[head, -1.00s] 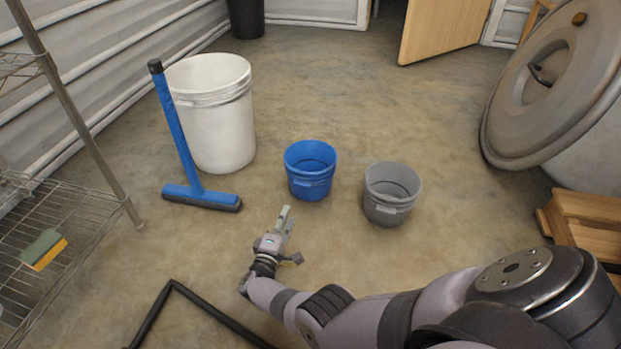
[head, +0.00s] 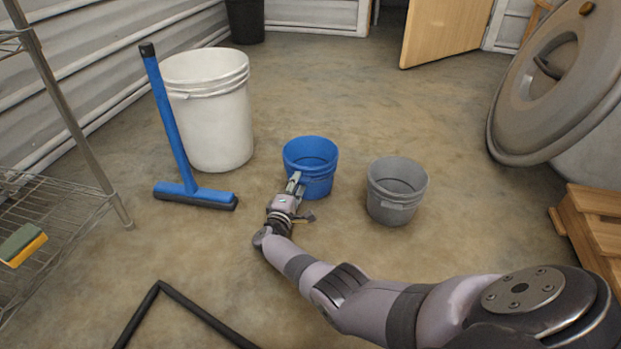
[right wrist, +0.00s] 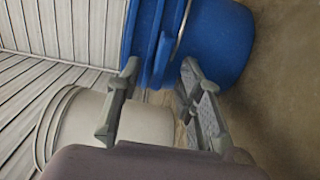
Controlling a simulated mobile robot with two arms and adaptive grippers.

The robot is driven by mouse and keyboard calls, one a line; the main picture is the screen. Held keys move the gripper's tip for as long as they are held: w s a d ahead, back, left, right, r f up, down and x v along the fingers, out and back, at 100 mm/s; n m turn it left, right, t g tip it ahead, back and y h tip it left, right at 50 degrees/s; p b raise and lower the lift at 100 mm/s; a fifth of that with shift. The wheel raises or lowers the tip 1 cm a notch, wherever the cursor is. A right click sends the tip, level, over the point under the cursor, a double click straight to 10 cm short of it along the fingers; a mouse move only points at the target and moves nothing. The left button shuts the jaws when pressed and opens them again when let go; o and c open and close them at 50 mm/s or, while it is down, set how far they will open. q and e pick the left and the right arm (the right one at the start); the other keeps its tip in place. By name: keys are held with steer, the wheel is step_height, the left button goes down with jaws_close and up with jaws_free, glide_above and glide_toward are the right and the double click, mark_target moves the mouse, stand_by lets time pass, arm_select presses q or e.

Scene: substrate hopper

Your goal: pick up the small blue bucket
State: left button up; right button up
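The small blue bucket (head: 313,168) stands upright on the floor in the middle of the head view. My right gripper (head: 295,184) is at its near left side, fingertips overlapping the bucket's wall in the picture. In the right wrist view the blue bucket (right wrist: 222,45) fills the top, and the gripper's two fingers (right wrist: 158,90) are spread apart, with part of the bucket's rim and handle just beyond the tips. I cannot tell whether a finger touches it. My left gripper is not in view.
A grey bucket (head: 396,192) stands right of the blue one. A large white bucket (head: 216,125) and a blue squeegee (head: 180,150) stand to the left. A wire shelf (head: 50,235) is at far left, wooden steps (head: 590,225) at right. Floor behind the blue bucket is clear.

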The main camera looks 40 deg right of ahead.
steer(key=shift+w+d, duration=0.25)
steer(key=shift+c, duration=0.5)
jaws_close()
